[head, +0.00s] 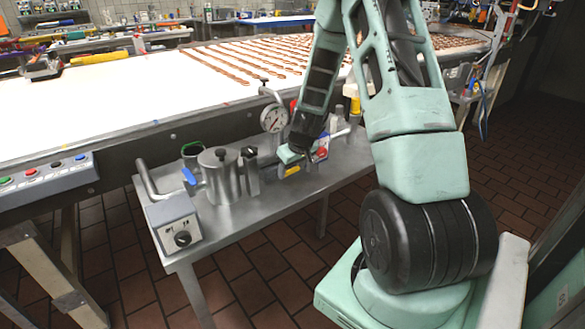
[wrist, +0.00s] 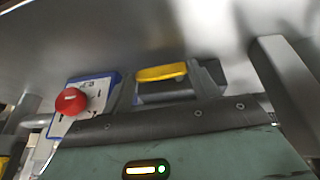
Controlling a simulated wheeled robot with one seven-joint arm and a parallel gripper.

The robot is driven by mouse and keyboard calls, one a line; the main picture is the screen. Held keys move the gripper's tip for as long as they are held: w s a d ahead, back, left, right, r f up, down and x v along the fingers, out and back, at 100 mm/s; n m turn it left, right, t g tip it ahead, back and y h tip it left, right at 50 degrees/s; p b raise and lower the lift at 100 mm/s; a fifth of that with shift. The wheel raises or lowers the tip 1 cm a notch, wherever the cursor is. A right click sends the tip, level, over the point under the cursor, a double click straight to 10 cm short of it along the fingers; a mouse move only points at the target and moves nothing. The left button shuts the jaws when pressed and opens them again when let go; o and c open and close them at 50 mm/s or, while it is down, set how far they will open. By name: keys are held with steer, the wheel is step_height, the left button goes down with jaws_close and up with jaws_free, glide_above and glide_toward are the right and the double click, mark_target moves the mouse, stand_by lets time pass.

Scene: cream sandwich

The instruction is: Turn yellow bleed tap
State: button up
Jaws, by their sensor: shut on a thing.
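The yellow bleed tap (wrist: 160,73) shows in the wrist view as a short yellow bar between the dark fingers of my gripper (wrist: 166,79). My gripper is shut on it, one finger at each end. In the head view the tap (head: 292,171) is a small yellow patch just below my gripper (head: 284,165), above the metal side table. The tap's base and stem are hidden behind my gripper in the wrist view.
A red knob on a blue-edged plate (wrist: 70,100) is close left of my gripper in the wrist view. In the head view a round gauge (head: 274,118), a metal pot (head: 219,176) and a control box (head: 174,226) stand on the metal table (head: 262,222). A long conveyor (head: 120,105) runs behind.

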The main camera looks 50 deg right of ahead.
steer(key=shift+d+f+y+b, duration=0.2)
steer(key=shift+y+b, duration=0.1)
steer(key=shift+b, duration=0.3)
steer(key=shift+a, duration=0.1)
steer(key=shift+r, duration=0.1)
steer(key=o, duration=1)
steer(key=v, duration=1.7)
steer(key=shift+s+d+r, duration=0.15)
steer(key=shift+s+d, duration=0.05)
steer(key=shift+s, duration=0.05)
